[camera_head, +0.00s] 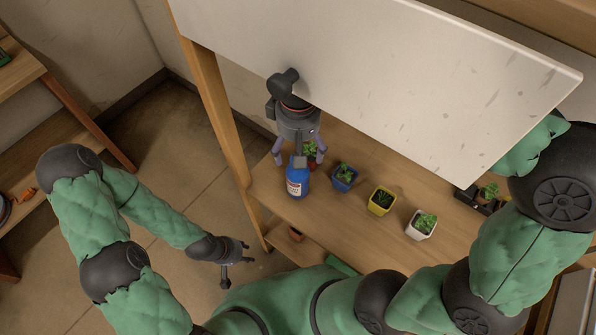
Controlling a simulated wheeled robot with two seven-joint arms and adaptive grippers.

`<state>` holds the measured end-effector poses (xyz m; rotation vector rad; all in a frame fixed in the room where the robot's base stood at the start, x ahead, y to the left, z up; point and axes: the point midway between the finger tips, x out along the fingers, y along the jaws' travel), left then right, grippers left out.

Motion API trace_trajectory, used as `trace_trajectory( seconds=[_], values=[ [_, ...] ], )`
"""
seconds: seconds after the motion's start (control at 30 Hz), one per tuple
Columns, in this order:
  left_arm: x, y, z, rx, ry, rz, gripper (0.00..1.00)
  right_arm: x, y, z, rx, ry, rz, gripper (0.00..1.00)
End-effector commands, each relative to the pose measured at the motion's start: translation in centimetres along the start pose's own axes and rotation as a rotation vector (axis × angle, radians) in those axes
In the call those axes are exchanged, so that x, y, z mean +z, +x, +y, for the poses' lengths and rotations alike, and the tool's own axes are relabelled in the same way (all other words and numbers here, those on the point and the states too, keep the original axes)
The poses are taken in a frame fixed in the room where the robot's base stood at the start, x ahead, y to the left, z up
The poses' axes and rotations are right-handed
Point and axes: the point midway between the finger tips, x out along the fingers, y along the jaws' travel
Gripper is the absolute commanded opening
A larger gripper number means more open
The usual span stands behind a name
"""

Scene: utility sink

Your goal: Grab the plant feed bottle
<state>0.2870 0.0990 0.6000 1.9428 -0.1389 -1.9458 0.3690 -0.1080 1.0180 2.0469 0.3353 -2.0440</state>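The blue plant feed bottle (297,184), with a white and red label and a grey cap, stands upright near the left end of the wooden shelf. My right gripper (299,159) reaches out from under the white panel, just behind the bottle. Its two fingers are spread, one to each side of the cap in the picture, and do not appear closed on it. Most of the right forearm is hidden by the panel. My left gripper (237,272) hangs low over the floor left of the shelf, its fingers apart and empty.
A potted plant (310,152) is close behind the bottle. Blue (344,177), yellow (381,200) and white (421,224) plant pots stand in a row to the right. The white panel (400,75) overhangs the wooden shelf (340,218).

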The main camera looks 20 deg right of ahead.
Motion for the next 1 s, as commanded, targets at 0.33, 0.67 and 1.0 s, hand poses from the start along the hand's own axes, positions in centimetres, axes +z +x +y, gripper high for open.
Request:
trace_trajectory(
  seconds=[0.33, 0.67, 1.0],
  values=[
    [-0.1, 2.0, -0.7, 0.000, 0.000, 0.000, 0.40, -0.1, 4.8, 0.1, 0.000, 0.001, -0.002, 0.85],
    [-0.2, 3.7, -1.3, 0.000, 0.000, 0.000, 0.40, -1.0, 7.3, 0.6, -0.001, 0.002, -0.003, 0.85],
    [-0.2, 5.1, -1.8, 0.000, 0.000, 0.000, 0.40, -1.4, 10.0, 0.7, -0.001, 0.002, -0.001, 0.85]
  ],
)
